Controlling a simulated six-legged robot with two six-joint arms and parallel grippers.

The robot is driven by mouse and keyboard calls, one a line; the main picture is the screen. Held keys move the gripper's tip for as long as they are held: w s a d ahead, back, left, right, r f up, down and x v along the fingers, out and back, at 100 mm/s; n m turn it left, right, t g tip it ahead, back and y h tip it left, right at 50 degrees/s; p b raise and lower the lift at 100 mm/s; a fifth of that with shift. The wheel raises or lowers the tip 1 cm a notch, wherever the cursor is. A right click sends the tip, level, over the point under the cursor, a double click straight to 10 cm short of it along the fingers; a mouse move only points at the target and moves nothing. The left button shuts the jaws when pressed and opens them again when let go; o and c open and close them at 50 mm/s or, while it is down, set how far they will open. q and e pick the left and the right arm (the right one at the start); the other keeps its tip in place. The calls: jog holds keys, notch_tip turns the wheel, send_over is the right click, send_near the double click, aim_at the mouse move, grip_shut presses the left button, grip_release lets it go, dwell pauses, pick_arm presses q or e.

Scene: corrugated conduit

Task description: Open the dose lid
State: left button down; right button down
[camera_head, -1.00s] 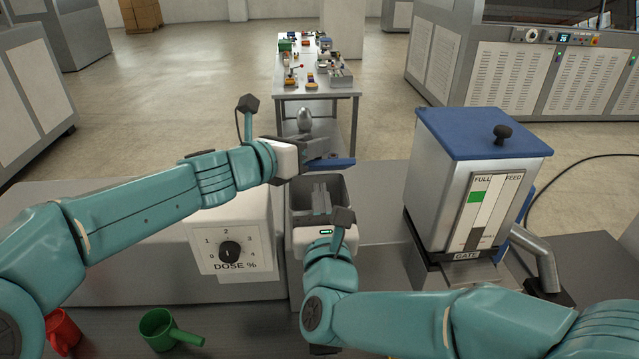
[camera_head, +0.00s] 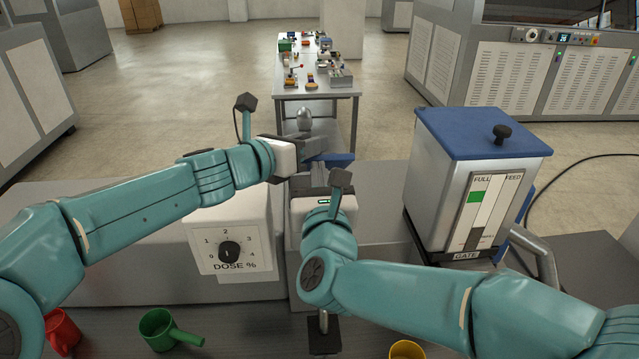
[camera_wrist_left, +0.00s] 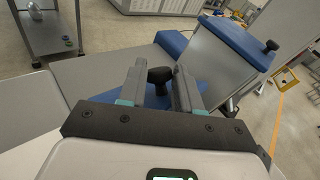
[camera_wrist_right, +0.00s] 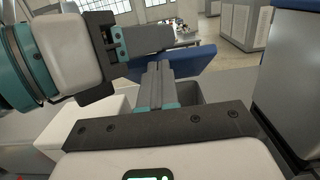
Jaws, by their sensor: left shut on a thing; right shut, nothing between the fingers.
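The dose lid is a blue plate (camera_head: 338,158) with a black knob, raised and tilted over the grey dose bin. The left wrist view shows the knob (camera_wrist_left: 159,76) between my left gripper's (camera_wrist_left: 158,72) fingers, which are shut on it. In the head view my left gripper (camera_head: 315,143) reaches in from the left, above the bin. My right gripper (camera_head: 319,170) is shut and empty, just below the lid and over the bin. The right wrist view shows its fingers (camera_wrist_right: 158,66) in front of the tilted lid (camera_wrist_right: 188,66). The bin opening (camera_wrist_right: 189,92) is partly visible below; contact with the lid is unclear.
The dose dial box (camera_head: 228,240) is left of the bin. A metal feed hopper (camera_head: 470,180) with its own blue lid stands to the right. Red (camera_head: 62,331), green (camera_head: 160,328) and yellow (camera_head: 407,350) cups are at the near edge. A parts table (camera_head: 315,88) stands beyond.

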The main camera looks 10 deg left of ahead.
pick_arm(q)
jog(key=shift+s+d+f, duration=0.2)
jog(key=shift+d, duration=0.1)
pick_arm(e)
jog(key=shift+w+r, duration=0.1)
jog(key=shift+r, duration=0.1)
pick_arm(q)
jog(key=c, duration=0.8)
grip_release()
jog(key=shift+s+a, duration=0.1)
jog(key=shift+s, duration=0.05)
jog(key=shift+a, duration=0.1)
